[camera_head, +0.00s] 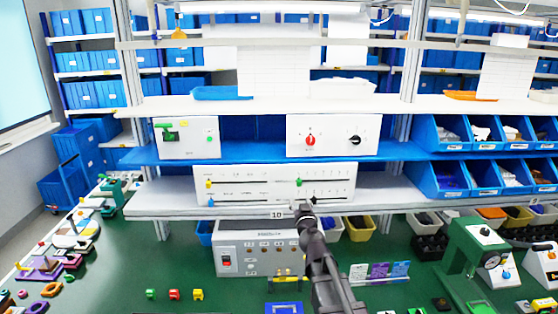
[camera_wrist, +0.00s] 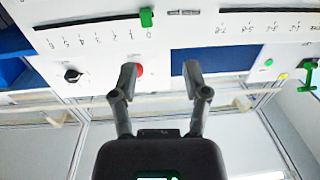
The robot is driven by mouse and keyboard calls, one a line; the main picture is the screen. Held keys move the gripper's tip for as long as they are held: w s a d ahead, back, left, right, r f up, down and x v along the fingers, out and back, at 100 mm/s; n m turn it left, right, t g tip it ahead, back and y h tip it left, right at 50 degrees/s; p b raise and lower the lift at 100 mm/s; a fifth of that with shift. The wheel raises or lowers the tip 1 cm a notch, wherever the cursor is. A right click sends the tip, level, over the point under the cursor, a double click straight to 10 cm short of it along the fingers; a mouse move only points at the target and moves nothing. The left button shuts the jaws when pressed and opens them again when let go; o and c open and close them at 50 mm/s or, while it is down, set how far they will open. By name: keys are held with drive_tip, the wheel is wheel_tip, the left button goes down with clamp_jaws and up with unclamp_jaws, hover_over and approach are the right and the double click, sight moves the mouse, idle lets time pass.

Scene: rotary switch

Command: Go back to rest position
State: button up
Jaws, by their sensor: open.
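My gripper (camera_wrist: 160,80) is open and empty in the wrist view, its two fingers apart. In the head view, my gripper (camera_head: 302,210) is raised in front of the lower shelf edge, below the panels. The white rotary switch panel (camera_head: 332,149) stands on the blue shelf. It has a red knob (camera_head: 310,140) and a black knob (camera_head: 355,140). In the wrist view, the red knob (camera_wrist: 137,70) is partly hidden behind the left finger, and the black knob (camera_wrist: 72,76) is left of it. Whether a finger touches the red knob cannot be told.
A slider panel (camera_head: 250,187) with a green slider (camera_head: 299,181) sits on the lower shelf. A green switch box (camera_head: 187,138) stands at left. A grey power box (camera_head: 258,252) is on the green bench beside my arm. A green press (camera_head: 480,250) stands right.

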drive_tip(key=s+a+f+n+g+y+b, duration=0.1)
drive_tip(key=s+a+f+n+g+y, duration=0.15)
drive_tip(key=s+f+g, duration=0.3)
drive_tip(key=s+a+f+n+g+y+b, duration=0.1)
drive_tip(key=s+a+f+n+g+y, duration=0.2)
drive_tip(key=s+f, duration=0.35)
drive_tip(key=s+d+f+m+g+h, duration=0.3)
drive_tip(key=s+d+f+g, duration=0.1)
drive_tip(key=s, duration=0.3)
drive_tip(key=s+d+f+m+g+h+b, duration=0.1)
drive_tip(key=s+d+f+m+g+h, duration=0.2)
drive_tip(key=s+d+f+g, duration=0.2)
drive_tip(key=s+d, duration=0.2)
drive_tip(key=s, duration=0.1)
drive_tip(key=shift+d+f, duration=0.25)
drive_tip(key=shift+f, duration=0.1)
